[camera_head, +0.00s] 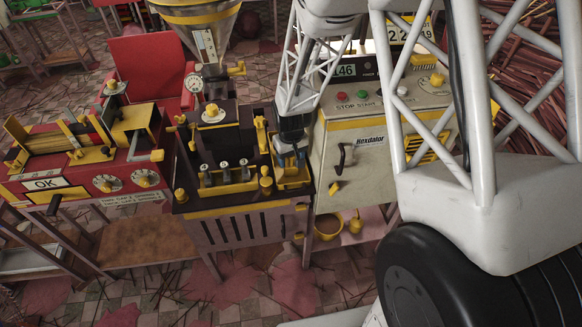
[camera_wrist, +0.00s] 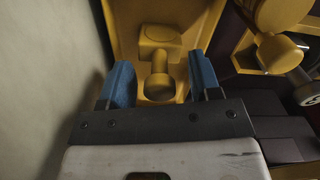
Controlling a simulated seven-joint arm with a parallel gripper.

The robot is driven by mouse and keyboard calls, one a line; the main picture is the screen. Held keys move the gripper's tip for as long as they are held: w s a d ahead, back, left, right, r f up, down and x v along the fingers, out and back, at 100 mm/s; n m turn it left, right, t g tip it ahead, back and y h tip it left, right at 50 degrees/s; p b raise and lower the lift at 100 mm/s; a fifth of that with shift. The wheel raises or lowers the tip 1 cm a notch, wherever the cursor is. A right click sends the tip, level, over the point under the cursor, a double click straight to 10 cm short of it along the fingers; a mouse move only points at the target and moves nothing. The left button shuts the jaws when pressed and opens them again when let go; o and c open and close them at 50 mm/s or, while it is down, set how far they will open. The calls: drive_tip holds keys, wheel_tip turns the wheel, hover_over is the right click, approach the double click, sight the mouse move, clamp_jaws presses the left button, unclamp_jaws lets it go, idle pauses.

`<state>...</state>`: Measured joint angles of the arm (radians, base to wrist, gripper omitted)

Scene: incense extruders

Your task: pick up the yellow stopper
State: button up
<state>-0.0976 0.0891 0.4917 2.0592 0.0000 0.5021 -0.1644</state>
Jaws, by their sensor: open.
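The yellow stopper (camera_wrist: 158,86) shows in the wrist view, with a round knob end towards me and a thicker block-like end behind it. It sits in a yellow tray (camera_wrist: 124,30) with raised walls. My gripper (camera_wrist: 160,85) is open, with one blue finger on each side of the stopper and a gap showing at both sides. In the head view my gripper (camera_head: 291,160) is over the yellow compartment at the right end of the dark machine (camera_head: 240,225). The stopper is hard to make out there.
A pale wall surface (camera_wrist: 45,90) stands close on the left in the wrist view. Yellow knobs (camera_wrist: 278,52) stand close on the right.

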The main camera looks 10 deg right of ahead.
drive_tip(key=shift+f, duration=0.3)
idle(0.4)
drive_tip(key=c, duration=1)
drive_tip(key=shift+r, duration=0.1)
wheel_tip(320, 180, up, 28)
drive_tip(key=shift+f, duration=0.1)
drive_tip(key=shift+w, duration=0.1)
idle(0.7)
